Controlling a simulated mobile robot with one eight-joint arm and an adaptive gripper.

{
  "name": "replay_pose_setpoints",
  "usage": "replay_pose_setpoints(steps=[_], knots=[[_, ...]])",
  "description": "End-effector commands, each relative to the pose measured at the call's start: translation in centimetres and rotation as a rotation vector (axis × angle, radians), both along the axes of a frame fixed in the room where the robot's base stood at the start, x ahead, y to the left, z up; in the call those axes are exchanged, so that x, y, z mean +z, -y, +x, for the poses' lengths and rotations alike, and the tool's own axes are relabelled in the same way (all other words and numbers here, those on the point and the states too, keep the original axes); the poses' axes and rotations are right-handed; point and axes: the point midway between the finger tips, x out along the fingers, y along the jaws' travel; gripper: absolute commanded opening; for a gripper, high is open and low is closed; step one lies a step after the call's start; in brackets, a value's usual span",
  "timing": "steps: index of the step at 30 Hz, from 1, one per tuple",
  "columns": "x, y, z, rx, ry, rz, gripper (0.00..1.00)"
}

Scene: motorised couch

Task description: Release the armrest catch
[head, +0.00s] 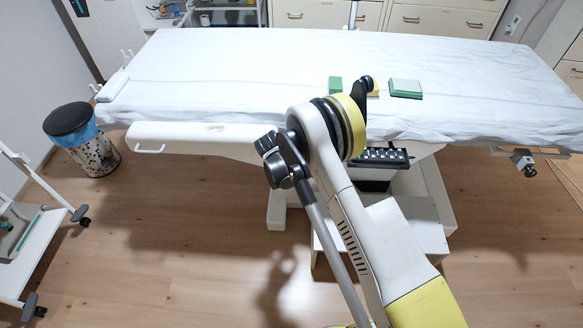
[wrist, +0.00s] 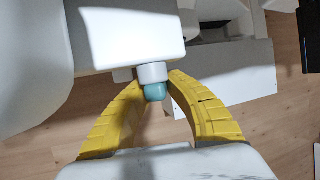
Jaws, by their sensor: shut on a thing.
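The catch (wrist: 153,91) is a small teal knob on a grey collar under a white block (wrist: 132,38) in the wrist view. My gripper (wrist: 156,80) has its two yellow fingers on either side of the knob and collar, shut on them. In the head view the armrest (head: 205,135) is a long white bar along the couch's near side, with a loop handle at its left end. My arm covers the area at its right end, so the catch and fingertips are hidden there.
A bin (head: 85,142) and trolley (head: 32,235) stand left.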

Motion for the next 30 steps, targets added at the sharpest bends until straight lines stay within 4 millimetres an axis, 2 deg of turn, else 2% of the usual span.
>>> replay_pose_setpoints(steps=[2, 3, 5, 13, 17, 30], knots=[[-0.1, 0.1, -0.1, -0.002, -0.003, 0.000, 0.00], [-0.1, 0.1, -0.1, -0.002, -0.003, 0.000, 0.23], [-0.1, 0.1, -0.1, -0.002, -0.003, 0.000, 0.38], [0.0, 0.0, -0.1, -0.001, -0.002, 0.001, 0.38], [0.7, -0.2, -0.3, 0.000, -0.002, 0.001, 0.38], [8.6, -2.5, -3.8, 0.000, -0.003, 0.001, 0.38]])
